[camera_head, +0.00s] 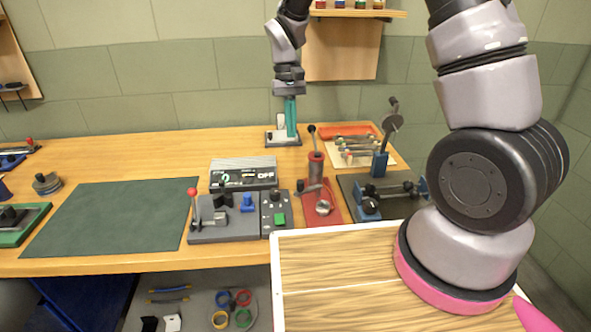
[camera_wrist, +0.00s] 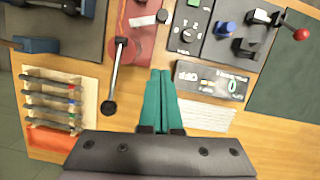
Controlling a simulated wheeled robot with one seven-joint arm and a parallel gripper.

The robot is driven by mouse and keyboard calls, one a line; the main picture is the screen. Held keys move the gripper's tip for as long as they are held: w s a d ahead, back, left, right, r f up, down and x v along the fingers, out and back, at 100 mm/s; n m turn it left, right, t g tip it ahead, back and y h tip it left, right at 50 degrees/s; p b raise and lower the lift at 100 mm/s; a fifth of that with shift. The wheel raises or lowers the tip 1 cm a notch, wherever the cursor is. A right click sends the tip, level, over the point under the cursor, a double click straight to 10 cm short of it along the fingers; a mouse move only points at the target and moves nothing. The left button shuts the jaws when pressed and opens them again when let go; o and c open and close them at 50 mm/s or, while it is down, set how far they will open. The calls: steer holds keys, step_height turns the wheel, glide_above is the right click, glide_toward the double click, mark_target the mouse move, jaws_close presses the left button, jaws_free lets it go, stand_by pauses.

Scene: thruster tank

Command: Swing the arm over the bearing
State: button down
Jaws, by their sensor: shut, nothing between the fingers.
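A red stand (camera_head: 318,197) with a red post (camera_head: 316,165) is on the bench right of centre. A thin arm with a black knob (camera_head: 312,129) rises from its post. In the wrist view the arm (camera_wrist: 114,78) extends from the red base (camera_wrist: 133,38) toward the picture's lower left. My gripper (camera_head: 290,132) has teal fingers (camera_wrist: 160,100), shut and empty. It is behind and left of the stand, apart from the arm.
A control box with a red-knobbed lever (camera_head: 193,192) and an OFF display box (camera_head: 243,173) are left of the stand. A blue lever device (camera_head: 380,163) and a tool rack (camera_head: 358,150) are to its right. A dark green mat (camera_head: 110,215) is clear.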

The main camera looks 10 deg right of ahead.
steer(key=s+f, duration=0.6)
steer(key=f, duration=0.3)
steer(key=shift+s+d+f, duration=0.2)
steer(key=shift+d+f, duration=0.15)
steer(key=shift+d, duration=0.1)
